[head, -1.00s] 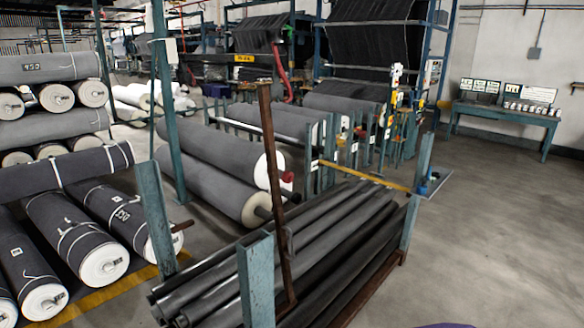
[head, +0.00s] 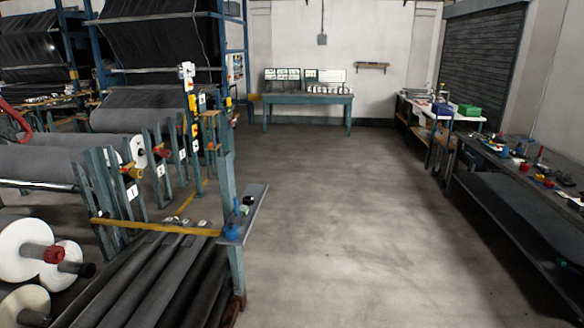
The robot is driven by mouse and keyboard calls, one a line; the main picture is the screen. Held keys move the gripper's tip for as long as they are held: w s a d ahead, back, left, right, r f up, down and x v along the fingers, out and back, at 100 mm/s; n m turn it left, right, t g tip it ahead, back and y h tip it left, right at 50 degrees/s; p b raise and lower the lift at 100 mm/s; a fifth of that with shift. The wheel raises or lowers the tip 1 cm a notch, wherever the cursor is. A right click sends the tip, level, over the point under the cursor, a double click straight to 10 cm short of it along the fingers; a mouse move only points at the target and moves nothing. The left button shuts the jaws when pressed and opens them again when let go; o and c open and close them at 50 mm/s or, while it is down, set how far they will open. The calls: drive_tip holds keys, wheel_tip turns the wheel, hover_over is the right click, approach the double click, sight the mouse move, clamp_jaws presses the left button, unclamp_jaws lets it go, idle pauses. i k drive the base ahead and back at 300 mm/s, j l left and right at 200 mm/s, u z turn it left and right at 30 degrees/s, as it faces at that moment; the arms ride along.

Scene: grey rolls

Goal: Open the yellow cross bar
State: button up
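The yellow cross bar (head: 155,227) is in the left half of the head view. It runs nearly level above the far ends of dark rolls. Its left end is by a row of teal uprights, and its right end meets a teal post (head: 228,180). A narrow grey shelf (head: 257,200) by that post carries small blue and green items close to the bar's right end. I cannot tell how the bar is fastened. My gripper is not in view.
Dark rolls (head: 135,285) lie in a rack below the bar. White-ended rolls (head: 20,250) stand at left. A long workbench (head: 520,160) with tools lines the right side. A teal table (head: 305,98) stands at the back. The middle floor is clear.

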sight(155, 228)
drive_tip(key=i+u, duration=0.1)
drive_tip(key=i, duration=0.8)
drive_tip(key=i+l+u, duration=0.1)
drive_tip(key=i, duration=0.8)
drive_tip(key=i+j+u, duration=0.1)
drive_tip(key=i+u, duration=0.7)
drive_tip(key=i+l+u, duration=0.1)
drive_tip(key=i+u, duration=0.25)
drive_tip(key=i+l+u, duration=0.25)
drive_tip(key=u, duration=0.15)
drive_tip(key=i, duration=0.1)
